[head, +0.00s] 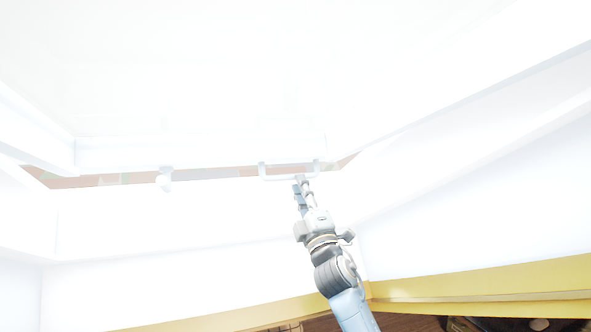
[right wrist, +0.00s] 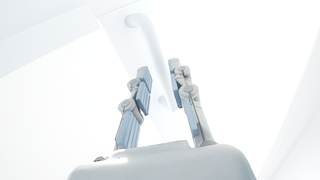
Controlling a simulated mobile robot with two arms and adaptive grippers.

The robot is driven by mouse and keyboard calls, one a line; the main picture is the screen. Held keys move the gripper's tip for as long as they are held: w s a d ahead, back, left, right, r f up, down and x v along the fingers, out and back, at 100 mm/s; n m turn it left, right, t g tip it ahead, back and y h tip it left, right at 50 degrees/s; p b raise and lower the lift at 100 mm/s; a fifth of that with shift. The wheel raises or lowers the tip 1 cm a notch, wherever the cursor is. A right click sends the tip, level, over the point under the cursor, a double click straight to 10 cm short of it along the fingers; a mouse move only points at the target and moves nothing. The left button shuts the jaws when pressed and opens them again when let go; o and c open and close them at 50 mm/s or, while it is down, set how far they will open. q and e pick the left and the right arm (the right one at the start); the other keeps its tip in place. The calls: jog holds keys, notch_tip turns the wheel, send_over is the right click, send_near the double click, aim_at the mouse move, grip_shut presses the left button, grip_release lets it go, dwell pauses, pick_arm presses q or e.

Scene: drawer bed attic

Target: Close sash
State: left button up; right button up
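The white window sash (head: 200,152) fills the top of the head view, with a narrow strip of outside showing along its lower edge. A white bar handle (head: 275,179) hangs at the sash's lower edge. My right gripper (head: 302,181) is raised at the right part of this handle. In the right wrist view my right gripper (right wrist: 160,70) has its two fingers apart, and the pale handle (right wrist: 149,40) runs up from between them. Contact between fingers and handle cannot be made out in the glare. My left gripper is not in view.
A small white knob (head: 163,183) hangs left of the handle. White frame walls slope in at both sides. A yellow ledge (head: 480,280) runs along the bottom, with dark brown floor (head: 400,322) below it. Bright glare hides much detail.

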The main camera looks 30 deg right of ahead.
jog(key=x, duration=0.3)
jog(key=shift+p, duration=0.4)
jog(key=shift+w+d+r, duration=0.1)
jog(key=shift+w+r, duration=0.3)
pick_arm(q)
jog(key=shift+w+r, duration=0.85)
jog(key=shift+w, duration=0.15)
pick_arm(e)
jog(key=shift+w, duration=0.15)
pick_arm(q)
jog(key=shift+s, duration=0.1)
pick_arm(e)
jog(key=shift+c, duration=0.4)
grip_shut()
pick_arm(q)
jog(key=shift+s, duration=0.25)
